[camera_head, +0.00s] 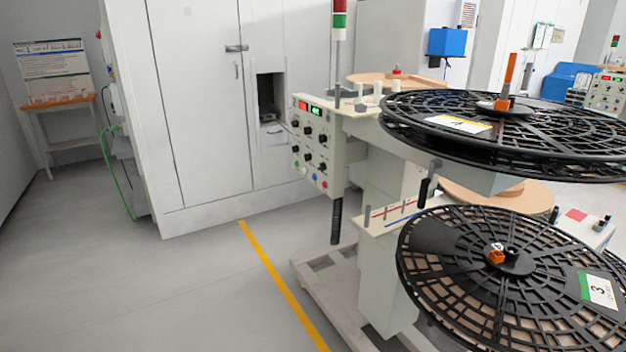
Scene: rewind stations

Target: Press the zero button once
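The rewind station's control panel (309,151) faces left, near the middle of the view. It carries a red display (303,105) and a green display (316,111) at the top, with several black knobs below. Small coloured buttons sit along its lower edge, among them a red one (324,184). The labels are too small to read, so I cannot tell which button is the zero button. Neither of my grippers is in view.
A large black reel (500,150) overhangs the station at right, with another reel (440,275) lower in front. A grey cabinet (200,100) stands behind. A signal tower (339,22) rises above the panel. The floor (150,290) at left is clear, crossed by a yellow line (280,282).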

